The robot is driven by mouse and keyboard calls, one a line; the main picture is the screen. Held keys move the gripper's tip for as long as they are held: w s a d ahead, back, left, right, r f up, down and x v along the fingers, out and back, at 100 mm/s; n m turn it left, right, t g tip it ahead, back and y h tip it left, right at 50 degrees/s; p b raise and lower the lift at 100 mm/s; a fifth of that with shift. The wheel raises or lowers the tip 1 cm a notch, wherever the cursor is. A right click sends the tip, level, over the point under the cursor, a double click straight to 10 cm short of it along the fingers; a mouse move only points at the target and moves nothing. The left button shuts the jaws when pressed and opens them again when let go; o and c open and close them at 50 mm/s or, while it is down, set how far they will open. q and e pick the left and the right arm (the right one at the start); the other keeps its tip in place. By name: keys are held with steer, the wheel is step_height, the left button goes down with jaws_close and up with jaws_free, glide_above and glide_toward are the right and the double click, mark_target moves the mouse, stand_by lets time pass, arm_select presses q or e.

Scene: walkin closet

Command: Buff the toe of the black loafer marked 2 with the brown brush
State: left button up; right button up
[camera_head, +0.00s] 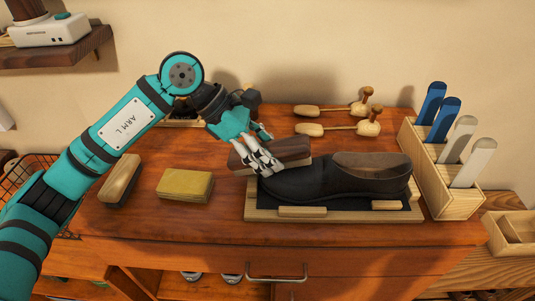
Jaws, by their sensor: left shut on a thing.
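A black loafer (325,182) lies on a dark mat in a wooden-edged tray (352,215), toe to the left and opening to the right. I cannot make out a number on it. My left gripper (264,163) is shut on a brown brush (288,146), a dark brown block held lengthwise over the toe. The brush overlaps the toe in the picture; whether it touches the leather I cannot tell. The fingers hide part of the brush, and the brush hides the top of the toe. My right gripper is not in view.
Left on the wooden top lie another brush (120,181) and a yellow block (185,186). Two wooden-handled tools (345,129) (338,109) lie behind the loafer. A wooden box (437,190) with blue and pale upright pieces stands right. The front left top is clear.

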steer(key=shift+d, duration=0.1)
arm_select(q)
steer(key=shift+w+a+r+p, duration=0.1)
steer(key=shift+a+r+p, duration=0.3)
steer(key=shift+r, duration=0.6)
steer(key=shift+s+a+r+p, duration=0.15)
steer(key=shift+r+p, duration=0.4)
steer(key=shift+r, duration=0.4)
steer(key=shift+w+a+r+p, duration=0.15)
steer(key=shift+a+r+p, duration=0.25)
steer(key=shift+r, duration=0.6)
steer(key=shift+a+r, duration=0.1)
steer(key=shift+r, duration=0.35)
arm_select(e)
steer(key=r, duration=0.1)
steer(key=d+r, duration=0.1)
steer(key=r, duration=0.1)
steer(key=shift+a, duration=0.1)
arm_select(q)
steer(key=shift+p, duration=0.3)
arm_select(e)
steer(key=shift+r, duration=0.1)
